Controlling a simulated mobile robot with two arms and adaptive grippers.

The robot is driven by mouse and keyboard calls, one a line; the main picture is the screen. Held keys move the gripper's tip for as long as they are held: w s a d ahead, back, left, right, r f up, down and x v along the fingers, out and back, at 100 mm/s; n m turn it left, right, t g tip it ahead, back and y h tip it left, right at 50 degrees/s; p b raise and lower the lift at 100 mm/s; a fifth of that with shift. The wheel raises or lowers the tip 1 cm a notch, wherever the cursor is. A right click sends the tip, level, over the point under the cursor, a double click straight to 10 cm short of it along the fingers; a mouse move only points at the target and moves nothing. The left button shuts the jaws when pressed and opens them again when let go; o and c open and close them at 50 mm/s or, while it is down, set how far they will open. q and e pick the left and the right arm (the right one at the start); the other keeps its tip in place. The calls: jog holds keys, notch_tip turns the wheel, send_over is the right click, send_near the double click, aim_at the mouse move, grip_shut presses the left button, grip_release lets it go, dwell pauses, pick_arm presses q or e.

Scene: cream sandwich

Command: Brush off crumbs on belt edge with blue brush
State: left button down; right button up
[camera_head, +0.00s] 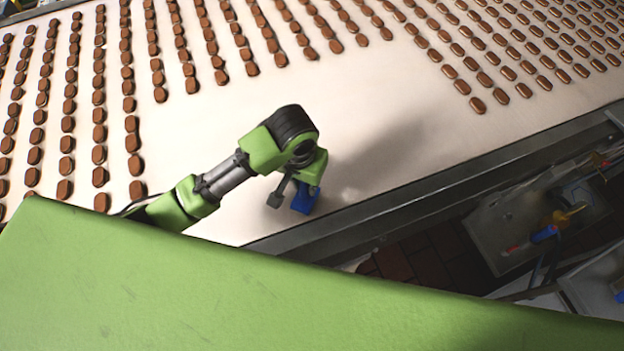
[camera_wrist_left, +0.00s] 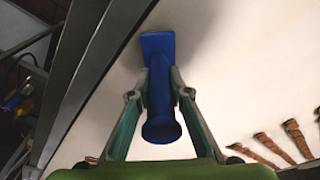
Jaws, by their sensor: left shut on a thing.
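The blue brush (camera_head: 304,198) is at the near edge of the white belt (camera_head: 350,110) in the head view. My left gripper (camera_head: 290,192) is over the belt and shut on the brush. In the left wrist view the brush (camera_wrist_left: 160,90) has its round handle end toward me, between the two fingers (camera_wrist_left: 160,85), and its wide head farther off, close to the dark belt edge (camera_wrist_left: 88,75). In the head view the belt edge (camera_head: 400,197) runs diagonally below and right of the brush. I cannot make out any crumbs. My right gripper is not in view.
Many rows of brown biscuits (camera_head: 98,133) lie on the belt at the left, back and right. The belt around the brush is bare. Beyond the edge are a dark tiled floor and a light surface with a yellow, blue and red tool (camera_head: 545,232).

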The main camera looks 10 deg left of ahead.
pick_arm(q)
jog(key=shift+s+a, duration=0.4)
jog(key=shift+a, duration=0.15)
jog(key=shift+w+d+r, duration=0.1)
jog(key=shift+r, duration=3.4)
